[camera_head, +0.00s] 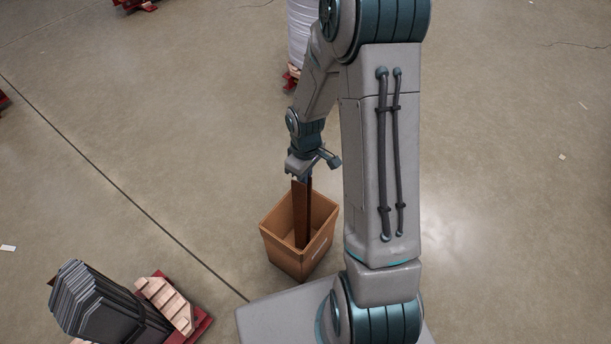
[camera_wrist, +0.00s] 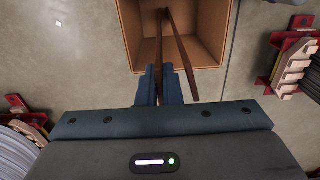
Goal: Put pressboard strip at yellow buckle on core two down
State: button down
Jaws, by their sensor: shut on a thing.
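My gripper (camera_head: 300,176) is above an open brown box (camera_head: 277,249) on the floor, pointing down. It is shut on a brown pressboard strip (camera_head: 300,212), which hangs down into the box. In the wrist view the gripper fingers (camera_wrist: 159,88) pinch the upper end of this strip (camera_wrist: 158,55). A second brown strip (camera_wrist: 185,56) leans beside it from the box, outside the fingers. The strips' lower ends are inside the box. I cannot make out any yellow buckle or tell which core is core two.
A stack of dark grey core sheets (camera_head: 95,305) stands at the lower left, beside a red pallet with wooden blocks (camera_head: 166,303). A white cylindrical roll (camera_head: 300,35) stands behind my arm. Other red supports (camera_head: 133,5) are far back. The floor around the box is mostly clear.

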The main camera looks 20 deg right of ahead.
jog(key=c, duration=1.9)
grip_release()
jog(key=shift+f, duration=0.15)
notch_tip(320, 180, up, 12)
jog(key=p, duration=0.5)
jog(key=s+a+r+m+t, duration=0.1)
jog(key=s+a+r+m, duration=0.1)
jog(key=s+r+m, duration=0.5)
jog(key=s+r, duration=0.6)
jog(key=s, duration=0.2)
jog(key=shift+s+a, duration=0.35)
jog(key=shift+r, duration=0.15)
